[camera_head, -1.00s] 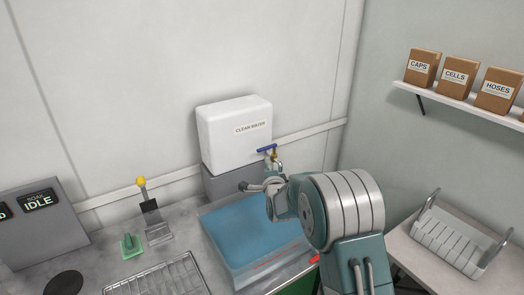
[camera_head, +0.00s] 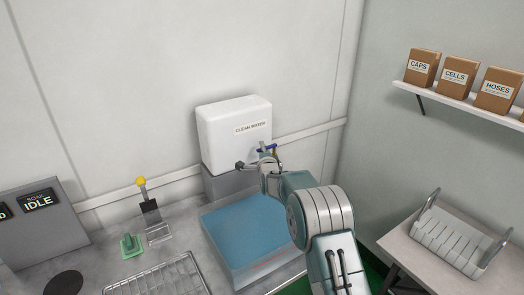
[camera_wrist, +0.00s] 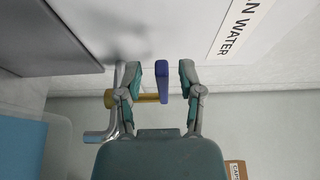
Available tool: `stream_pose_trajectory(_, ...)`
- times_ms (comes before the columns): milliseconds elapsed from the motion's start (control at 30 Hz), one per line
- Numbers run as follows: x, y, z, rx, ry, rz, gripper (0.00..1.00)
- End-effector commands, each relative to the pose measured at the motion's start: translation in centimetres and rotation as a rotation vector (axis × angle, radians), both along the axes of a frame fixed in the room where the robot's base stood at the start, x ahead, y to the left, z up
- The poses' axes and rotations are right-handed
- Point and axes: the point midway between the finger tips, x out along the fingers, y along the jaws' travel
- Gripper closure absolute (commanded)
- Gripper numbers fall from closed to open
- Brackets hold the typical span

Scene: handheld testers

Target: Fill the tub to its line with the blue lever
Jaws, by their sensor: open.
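The blue lever (camera_head: 267,148) sits on a brass tap at the lower right of the white clean water tank (camera_head: 222,140). In the wrist view the lever (camera_wrist: 162,82) stands between the two fingers of my open gripper (camera_wrist: 161,78), with a gap visible on each side. The gripper (camera_head: 256,163) is at the tap in the head view and partly hides it. The clear tub (camera_head: 262,272) stands below and shows blue inside. A faint red mark (camera_head: 268,262) shows on its front side. I cannot tell the water level against it.
A wire rack (camera_head: 160,278), a green-based tool (camera_head: 131,245) and a yellow-knobbed lever (camera_head: 141,182) stand left of the tub. A grey box reading IDLE (camera_head: 45,230) is at far left. A white dish rack (camera_head: 455,245) is at right, below a shelf with boxes.

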Motion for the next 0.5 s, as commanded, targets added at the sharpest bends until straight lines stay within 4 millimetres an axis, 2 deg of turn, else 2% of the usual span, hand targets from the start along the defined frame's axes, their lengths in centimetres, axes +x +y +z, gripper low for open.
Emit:
stream_pose_trajectory(333,0.33,0.05,-0.01,0.000,0.001,0.000,0.51)
stream_pose_trajectory(433,0.33,0.05,0.00,0.000,0.001,0.000,0.96)
stream_pose_trajectory(467,0.33,0.05,0.00,0.000,0.001,0.000,1.00)
stream_pose_trajectory(500,0.33,0.05,-0.01,0.000,0.001,0.000,1.00)
